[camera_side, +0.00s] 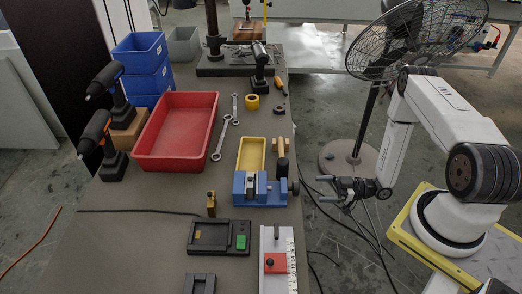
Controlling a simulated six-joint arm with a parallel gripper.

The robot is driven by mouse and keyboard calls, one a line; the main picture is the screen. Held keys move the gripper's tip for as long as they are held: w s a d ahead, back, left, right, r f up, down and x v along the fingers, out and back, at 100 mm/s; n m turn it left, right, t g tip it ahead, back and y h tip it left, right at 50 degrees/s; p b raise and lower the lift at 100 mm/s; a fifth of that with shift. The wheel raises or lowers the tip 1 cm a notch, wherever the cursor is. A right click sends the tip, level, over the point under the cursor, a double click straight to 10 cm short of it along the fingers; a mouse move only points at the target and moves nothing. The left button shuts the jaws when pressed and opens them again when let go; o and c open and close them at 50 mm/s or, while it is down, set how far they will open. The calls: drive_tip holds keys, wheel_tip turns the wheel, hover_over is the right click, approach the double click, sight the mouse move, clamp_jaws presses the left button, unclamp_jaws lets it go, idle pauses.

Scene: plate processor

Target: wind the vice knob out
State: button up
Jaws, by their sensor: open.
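The blue vice (262,192) stands on the bench near its right edge. Its dark round knob (294,188) sticks out on the right end, towards my arm. A small metallic and dark part shows between the vice's jaws, too small to make out. My gripper (326,190) is to the right of the knob, past the bench edge, with its fingers pointing left. It is open and apart from the knob, and I see nothing between the fingers.
A red tray (152,166) is at left. A black fixture with a green button (241,242) and a white slide with a red block (275,262) are in front. A fan (359,158) stands behind my arm.

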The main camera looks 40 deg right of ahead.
sight(293, 188)
drive_tip(key=shift+a, duration=0.1)
drive_tip(key=shift+x, duration=3.8)
drive_tip(key=c, duration=1.2)
drive_tip(key=shift+n, duration=0.4)
drive_tip(key=shift+n, duration=2.7)
drive_tip(key=shift+f, duration=0.1)
